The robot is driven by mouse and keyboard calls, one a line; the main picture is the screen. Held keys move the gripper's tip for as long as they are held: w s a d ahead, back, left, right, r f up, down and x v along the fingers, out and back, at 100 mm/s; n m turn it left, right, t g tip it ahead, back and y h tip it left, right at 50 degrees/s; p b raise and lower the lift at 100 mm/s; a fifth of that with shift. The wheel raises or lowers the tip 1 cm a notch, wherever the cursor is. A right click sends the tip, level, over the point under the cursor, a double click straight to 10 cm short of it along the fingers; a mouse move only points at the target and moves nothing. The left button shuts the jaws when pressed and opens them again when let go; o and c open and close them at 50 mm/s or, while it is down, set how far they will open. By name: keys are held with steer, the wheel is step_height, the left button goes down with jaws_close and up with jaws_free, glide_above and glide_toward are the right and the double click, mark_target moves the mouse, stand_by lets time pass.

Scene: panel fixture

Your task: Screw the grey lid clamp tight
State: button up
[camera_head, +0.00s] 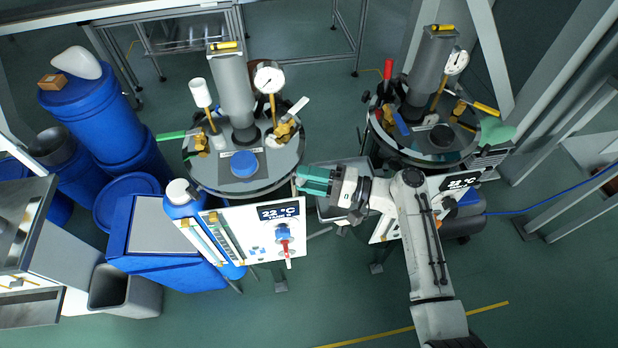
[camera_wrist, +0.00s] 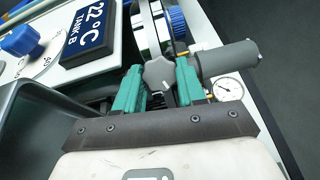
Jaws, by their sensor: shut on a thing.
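The grey lid clamp shows in the wrist view as a lobed grey knob (camera_wrist: 158,74) with a pale mark on it. My gripper (camera_wrist: 160,84) has its two green fingers on either side of the knob and is shut on it. In the head view my gripper (camera_head: 299,180) reaches from the right to the lower right rim of the left tank's lid (camera_head: 215,172). The clamp is mostly hidden there by the green fingers. How tight the clamp sits cannot be told.
A second lidded tank (camera_head: 440,152) stands to the right, behind my arm. A gauge (camera_head: 269,79) and valves rise from the left lid. Blue drums (camera_head: 93,110) stand left.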

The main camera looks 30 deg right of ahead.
steer(key=shift+f+m+y, duration=0.1)
steer(key=shift+m+y, duration=0.2)
steer(key=shift+m, duration=0.6)
steer(key=shift+t, duration=0.3)
steer(key=o, duration=1.1)
steer(key=shift+c, duration=0.2)
